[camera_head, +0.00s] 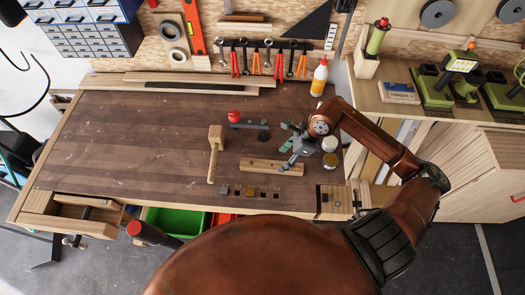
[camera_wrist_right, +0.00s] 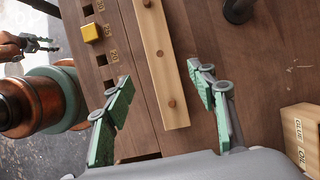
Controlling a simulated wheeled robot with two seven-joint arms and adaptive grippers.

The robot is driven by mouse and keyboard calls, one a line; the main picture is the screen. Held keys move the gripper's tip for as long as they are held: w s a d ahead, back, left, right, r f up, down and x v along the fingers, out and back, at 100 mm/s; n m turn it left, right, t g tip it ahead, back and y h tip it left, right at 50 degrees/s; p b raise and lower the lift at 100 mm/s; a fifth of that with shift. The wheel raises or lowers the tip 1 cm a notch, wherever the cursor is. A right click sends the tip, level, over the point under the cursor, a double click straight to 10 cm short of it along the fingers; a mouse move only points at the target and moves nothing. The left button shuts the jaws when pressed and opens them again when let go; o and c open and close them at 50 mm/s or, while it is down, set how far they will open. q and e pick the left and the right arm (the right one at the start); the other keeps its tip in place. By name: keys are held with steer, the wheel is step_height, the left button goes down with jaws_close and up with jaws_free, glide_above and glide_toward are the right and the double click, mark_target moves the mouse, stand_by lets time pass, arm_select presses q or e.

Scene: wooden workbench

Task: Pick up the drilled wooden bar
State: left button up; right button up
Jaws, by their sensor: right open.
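The drilled wooden bar (camera_head: 262,166) lies flat on the workbench, right of the wooden mallet. My right gripper (camera_head: 287,147) is open above the bar's right part, and one finger overlaps that end in the head view. In the right wrist view the bar (camera_wrist_right: 163,62) runs between the two green-padded fingertips (camera_wrist_right: 160,84), with space on both sides and no contact visible. What looks like my left gripper (camera_wrist_right: 36,43) shows small at the upper left of that view; its opening is unclear.
A mallet (camera_head: 215,150) lies left of the bar, and a red-ended clamp-like tool (camera_head: 248,122) behind it. Small blocks (camera_head: 249,191) sit along the front edge. A wooden box marked glue and oil (camera_wrist_right: 303,130) stands to the right in the wrist view. The bench's left half is clear.

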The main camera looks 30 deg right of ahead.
mark_target(273, 165)
steer(key=shift+a+f, duration=0.45)
steer(key=shift+f, duration=0.4)
steer(key=shift+w+a+f, duration=0.45)
steer(key=shift+w+f, duration=0.3)
steer(key=shift+f, duration=0.1)
steer(key=x, duration=0.3)
steer(key=shift+w+a+f+p, duration=0.15)
steer(key=shift+f+p, duration=0.15)
steer(key=shift+p, duration=0.1)
steer(key=shift+c, duration=1)
steer(key=c, duration=0.8)
arm_select(q)
steer(key=shift+s+r, duration=0.15)
steer(key=shift+s, duration=0.7)
steer(key=shift+s+r, duration=0.15)
steer(key=shift+s, duration=0.65)
arm_select(e)
steer(key=shift+r, duration=0.1)
steer(key=c, duration=0.4)
steer(key=shift+r, duration=0.1)
